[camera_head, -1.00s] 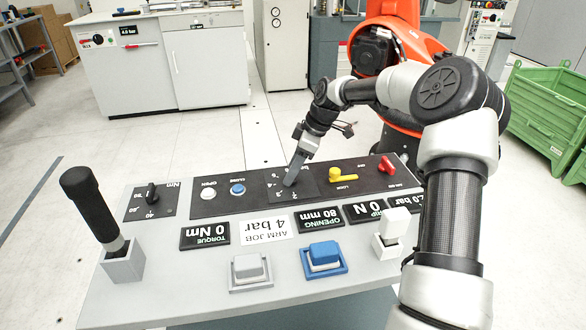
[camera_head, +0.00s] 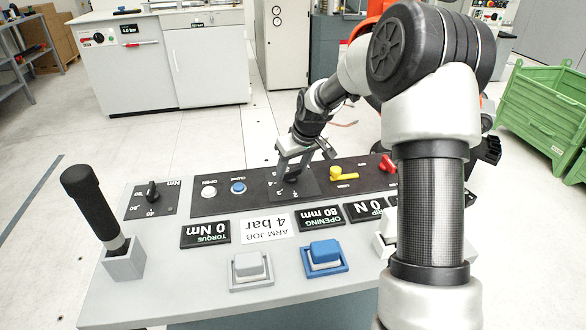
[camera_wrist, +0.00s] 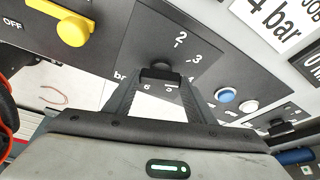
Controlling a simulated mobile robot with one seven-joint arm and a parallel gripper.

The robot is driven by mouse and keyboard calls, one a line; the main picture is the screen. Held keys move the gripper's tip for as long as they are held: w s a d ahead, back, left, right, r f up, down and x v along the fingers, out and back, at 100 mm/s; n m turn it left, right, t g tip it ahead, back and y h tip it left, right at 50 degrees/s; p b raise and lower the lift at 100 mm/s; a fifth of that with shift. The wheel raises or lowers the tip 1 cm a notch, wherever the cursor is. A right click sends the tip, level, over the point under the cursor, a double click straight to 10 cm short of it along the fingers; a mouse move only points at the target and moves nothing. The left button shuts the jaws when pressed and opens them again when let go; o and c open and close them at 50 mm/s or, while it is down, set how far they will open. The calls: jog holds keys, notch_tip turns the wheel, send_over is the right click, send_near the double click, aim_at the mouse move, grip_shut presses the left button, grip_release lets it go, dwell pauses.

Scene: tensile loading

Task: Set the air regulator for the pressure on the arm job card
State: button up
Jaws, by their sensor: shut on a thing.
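The job card (camera_head: 265,227) on the console is white and reads "ARM JOB 4 bar"; part of it shows in the wrist view (camera_wrist: 280,20). The air regulator knob (camera_wrist: 160,73) is black, on a dark plate marked with white numbers. I read 2, 3, 5 and 6; a finger seems to cover the 4. My gripper (camera_head: 291,176) is down at this plate, and the wrist view shows its fingers on both sides of the knob, shut on it. I cannot tell where the knob points. The bar readout is hidden behind my arm in the head view.
A tall black-gripped joystick (camera_head: 95,205) rises at the console's left end.

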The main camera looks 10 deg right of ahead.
jog(key=m, duration=0.1)
jog(key=m+h, duration=0.1)
jog(key=m, duration=0.1)
jog(key=shift+a+m+h, duration=0.2)
jog(key=shift+m+h, duration=0.8)
jog(key=shift+m, duration=1.3)
jog(key=o, duration=1)
jog(key=shift+o, duration=0.2)
jog(key=p+v, duration=0.4)
jog(key=v, duration=1.3)
jog(key=shift+a+r, duration=0.2)
jog(key=shift+r, duration=0.05)
